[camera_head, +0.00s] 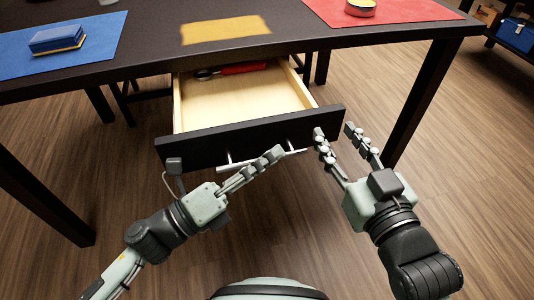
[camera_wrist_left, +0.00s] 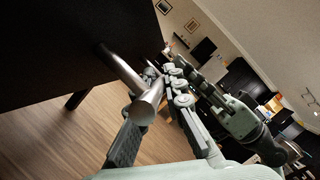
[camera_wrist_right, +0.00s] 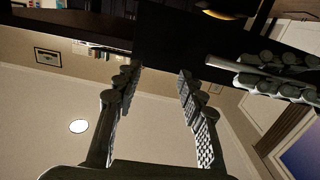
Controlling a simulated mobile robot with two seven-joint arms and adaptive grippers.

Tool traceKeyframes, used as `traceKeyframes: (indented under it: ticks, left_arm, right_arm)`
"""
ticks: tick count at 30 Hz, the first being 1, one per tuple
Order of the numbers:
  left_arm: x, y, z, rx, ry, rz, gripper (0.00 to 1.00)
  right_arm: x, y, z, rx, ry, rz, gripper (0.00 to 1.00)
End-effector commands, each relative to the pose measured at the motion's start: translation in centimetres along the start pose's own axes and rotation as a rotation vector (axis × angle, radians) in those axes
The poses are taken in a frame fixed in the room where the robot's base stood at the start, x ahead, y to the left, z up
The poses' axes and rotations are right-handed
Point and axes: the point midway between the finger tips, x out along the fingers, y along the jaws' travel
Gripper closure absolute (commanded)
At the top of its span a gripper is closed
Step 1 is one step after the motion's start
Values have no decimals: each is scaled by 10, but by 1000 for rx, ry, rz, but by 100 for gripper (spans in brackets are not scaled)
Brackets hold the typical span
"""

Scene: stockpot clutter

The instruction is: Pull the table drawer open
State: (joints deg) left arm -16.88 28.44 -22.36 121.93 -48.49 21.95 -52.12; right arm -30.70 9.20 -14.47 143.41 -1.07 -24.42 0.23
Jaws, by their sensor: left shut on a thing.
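The table drawer (camera_head: 240,105) is pulled out from under the dark table; its pale wooden inside shows, with a red-handled tool (camera_head: 240,69) at the back. Its black front carries a metal bar handle (camera_head: 226,166). My left gripper (camera_head: 274,155) is at the handle, shut on it; the left wrist view shows the handle bar (camera_wrist_left: 135,85) between the fingers. My right gripper (camera_head: 335,133) is open and empty, close to the right end of the drawer front. In the right wrist view its fingers (camera_wrist_right: 158,85) are apart with nothing between them.
Table legs (camera_head: 425,95) stand at both sides. The floor in front is clear.

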Motion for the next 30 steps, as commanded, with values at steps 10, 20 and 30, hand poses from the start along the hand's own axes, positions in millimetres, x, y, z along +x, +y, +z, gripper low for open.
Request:
traceKeyframes:
  ticks: [10,20,30]
  left_arm:
    - [0,1,1,0,-1,2,69]
    - [0,0,0,0,-1,1,69]
    - [-38,2,-1,-5,-1,7,69]
  right_arm:
    - [0,-1,1,1,-1,-3,60]
    - [0,-2,2,2,-4,-5,60]
    - [0,-2,0,1,0,-3,60]
